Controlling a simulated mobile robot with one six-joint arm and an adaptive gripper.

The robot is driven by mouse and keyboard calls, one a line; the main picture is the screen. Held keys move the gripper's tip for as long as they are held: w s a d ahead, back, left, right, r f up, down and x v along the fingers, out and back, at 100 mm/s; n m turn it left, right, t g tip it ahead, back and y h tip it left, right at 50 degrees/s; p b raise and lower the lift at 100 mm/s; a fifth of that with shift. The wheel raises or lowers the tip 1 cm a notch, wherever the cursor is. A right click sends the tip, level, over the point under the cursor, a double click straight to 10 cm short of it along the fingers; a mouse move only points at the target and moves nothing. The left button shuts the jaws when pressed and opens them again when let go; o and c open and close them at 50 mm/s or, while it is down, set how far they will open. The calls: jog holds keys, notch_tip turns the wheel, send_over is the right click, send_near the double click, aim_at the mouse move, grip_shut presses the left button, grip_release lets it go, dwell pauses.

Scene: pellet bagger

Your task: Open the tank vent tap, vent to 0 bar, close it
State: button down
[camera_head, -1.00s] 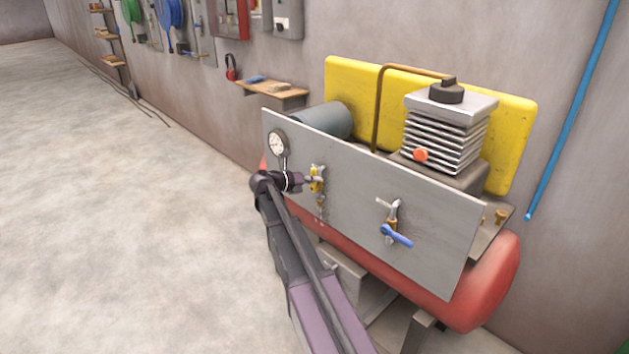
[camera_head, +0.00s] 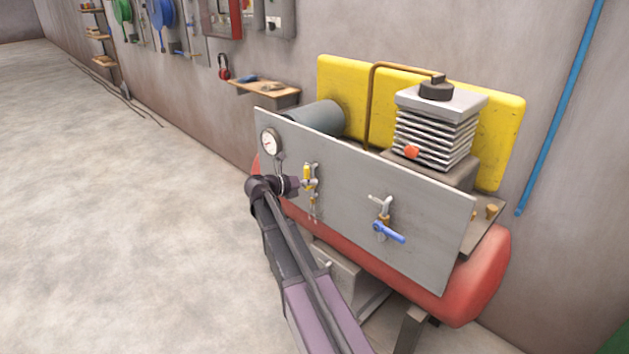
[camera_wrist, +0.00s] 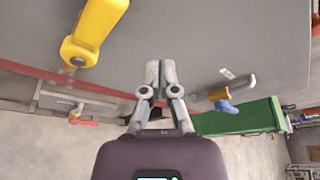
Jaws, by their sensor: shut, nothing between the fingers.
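The tap with the yellow handle (camera_head: 309,173) is on the grey panel (camera_head: 345,185) of the compressor; its handle shows large at the upper left of the wrist view (camera_wrist: 92,28). My gripper (camera_head: 296,184) is in front of the panel, close beside this tap, and partly hidden by my own wrist in the head view. In the wrist view my gripper (camera_wrist: 160,66) has its fingertips together with nothing between them, to the right of the yellow handle and apart from it. The round gauge (camera_head: 269,143) is at the panel's left; I cannot read its needle.
A second tap with a blue handle (camera_head: 388,231) is farther right on the panel. The red tank (camera_head: 478,277) lies below and behind the panel. A small shelf (camera_head: 265,91) is on the wall. The floor at left is clear.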

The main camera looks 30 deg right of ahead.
jog(key=f+v, duration=0.1)
jog(key=v, duration=0.7)
jog(key=shift+w+a+f, duration=0.25)
jog(key=shift+w+f, duration=0.05)
jog(key=shift+f, duration=0.15)
jog(key=s+a+f+m+y, duration=0.4)
jog(key=s+f+m+y, duration=0.3)
jog(key=s+f+m, duration=0.45)
jog(key=s+a+f+m+g+y, duration=0.1)
jog(key=s+a+f+m+y, duration=0.2)
jog(key=s+a+m+y, duration=0.85)
notch_tip(320, 180, up, 23)
jog(key=s+m+h+p, duration=0.2)
jog(key=m+p, duration=0.3)
jog(key=p, duration=1.7)
jog(key=shift+d+h+p, duration=0.3)
jog(key=shift+d+h, duration=0.1)
jog(key=shift+h, duration=0.15)
